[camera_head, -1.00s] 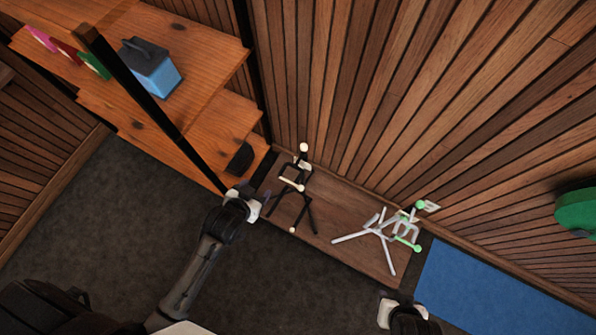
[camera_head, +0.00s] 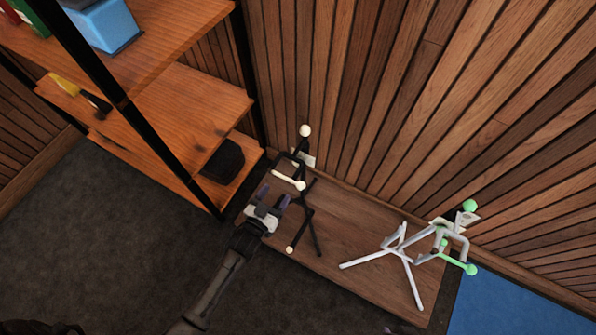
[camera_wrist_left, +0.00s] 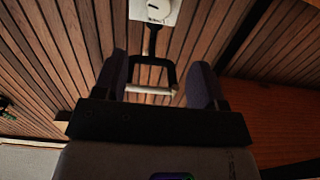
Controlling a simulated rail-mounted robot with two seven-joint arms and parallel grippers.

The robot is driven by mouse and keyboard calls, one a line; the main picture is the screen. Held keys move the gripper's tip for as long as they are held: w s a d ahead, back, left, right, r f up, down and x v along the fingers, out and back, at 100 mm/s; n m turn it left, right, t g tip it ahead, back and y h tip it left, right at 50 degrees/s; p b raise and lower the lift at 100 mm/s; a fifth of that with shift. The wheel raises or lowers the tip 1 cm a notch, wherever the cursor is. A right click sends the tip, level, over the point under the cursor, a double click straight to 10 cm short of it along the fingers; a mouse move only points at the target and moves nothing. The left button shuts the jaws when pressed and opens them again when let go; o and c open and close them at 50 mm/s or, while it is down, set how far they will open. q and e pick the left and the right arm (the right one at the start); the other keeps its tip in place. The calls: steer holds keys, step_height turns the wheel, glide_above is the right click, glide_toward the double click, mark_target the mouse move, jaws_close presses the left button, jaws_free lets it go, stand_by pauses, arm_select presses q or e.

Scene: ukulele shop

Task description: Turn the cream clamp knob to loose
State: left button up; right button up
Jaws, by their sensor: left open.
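A black stand (camera_head: 308,215) with cream ends stands on the wooden platform, by the slatted wall. A cream ball (camera_head: 305,131) shows at its top, beside a small pale plate (camera_head: 308,159). In the left wrist view the pale plate (camera_wrist_left: 171,16) carries a round cream knob (camera_wrist_left: 154,11), cut by the top edge. I cannot tell the knob's setting. My left gripper (camera_head: 273,195) is open and empty, left of the stand and near its cream-ended arm. In the left wrist view the stand's yoke shows beyond and between the fingers (camera_wrist_left: 160,75). Only a sliver of my right gripper (camera_head: 403,329) shows.
A white stand (camera_head: 400,250) with green ends stands on the platform (camera_head: 340,225) to the right. Wooden shelves (camera_head: 190,100) with a dark post rise at the left. A blue mat (camera_head: 500,305) lies at the lower right. Dark floor is clear at the lower left.

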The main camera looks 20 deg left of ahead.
mark_target(297, 165)
arm_select(q)
steer(key=w+b, duration=0.2)
steer(key=w, duration=0.2)
steer(key=w+d+f+b, duration=0.1)
steer(key=w+b, duration=0.1)
steer(key=w, duration=0.2)
steer(key=w+b, duration=0.2)
steer(key=w, duration=0.2)
steer(key=shift+w+d+f+b, duration=0.3)
steer(key=shift+w+d+f, duration=0.05)
steer(key=shift+f, duration=0.05)
steer(key=shift+w+d+r, duration=0.1)
steer(key=shift+w, duration=0.55)
arm_select(e)
step_height(297, 165, down, 8)
arm_select(q)
steer(key=shift+c, duration=0.2)
